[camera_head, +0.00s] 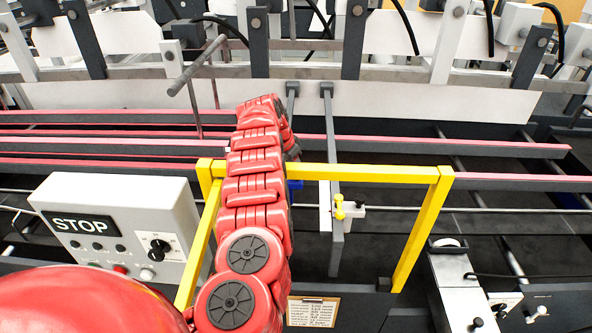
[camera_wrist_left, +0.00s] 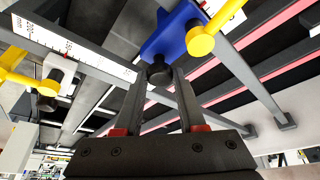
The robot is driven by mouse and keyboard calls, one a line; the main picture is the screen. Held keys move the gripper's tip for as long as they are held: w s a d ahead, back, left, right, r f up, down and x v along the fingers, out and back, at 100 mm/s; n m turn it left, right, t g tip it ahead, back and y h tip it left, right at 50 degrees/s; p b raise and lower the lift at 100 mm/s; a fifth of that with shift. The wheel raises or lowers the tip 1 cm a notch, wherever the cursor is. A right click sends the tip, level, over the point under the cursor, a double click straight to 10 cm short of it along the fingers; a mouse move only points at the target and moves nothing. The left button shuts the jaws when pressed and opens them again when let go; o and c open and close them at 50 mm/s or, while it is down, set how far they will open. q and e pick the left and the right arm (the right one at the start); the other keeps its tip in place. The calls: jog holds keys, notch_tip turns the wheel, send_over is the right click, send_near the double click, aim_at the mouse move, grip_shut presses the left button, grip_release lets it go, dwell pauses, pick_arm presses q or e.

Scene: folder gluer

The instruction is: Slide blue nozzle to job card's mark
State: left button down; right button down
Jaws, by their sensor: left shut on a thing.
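The blue nozzle (camera_wrist_left: 172,36) sits on a grey bar in the left wrist view, with a yellow knob (camera_wrist_left: 203,40) beside it and a dark round stub below. My left gripper (camera_wrist_left: 158,76) has its two dark fingers closed around that stub. In the head view only a small blue part of the nozzle (camera_head: 295,185) shows past my red arm, which hides the gripper. A white scale (camera_wrist_left: 75,45) with numbers and ticks runs along the bar left of the nozzle. The job card (camera_head: 312,312) is at the bottom; its text is too small to read. My right gripper is not in view.
A yellow frame (camera_head: 376,171) surrounds the work area. A white nozzle with a yellow knob (camera_head: 340,207) stands right of the blue one. A grey STOP box (camera_head: 110,205) is at the left. Red-edged belts (camera_head: 420,142) run behind.

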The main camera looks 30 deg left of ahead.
pick_arm(q)
jog(key=c, duration=0.9)
grip_release()
jog(key=shift+s, duration=0.15)
jog(key=shift+o, duration=2)
jog(key=shift+w+f, duration=0.1)
jog(key=shift+w, duration=0.15)
jog(key=shift+s, duration=0.1)
jog(key=shift+r, duration=0.4)
jog(key=b+v, duration=0.1)
jog(key=v, duration=0.5)
jog(key=shift+s+a+r+b, duration=0.2)
jog(key=shift+r+b, duration=0.1)
jog(key=shift+r, duration=0.05)
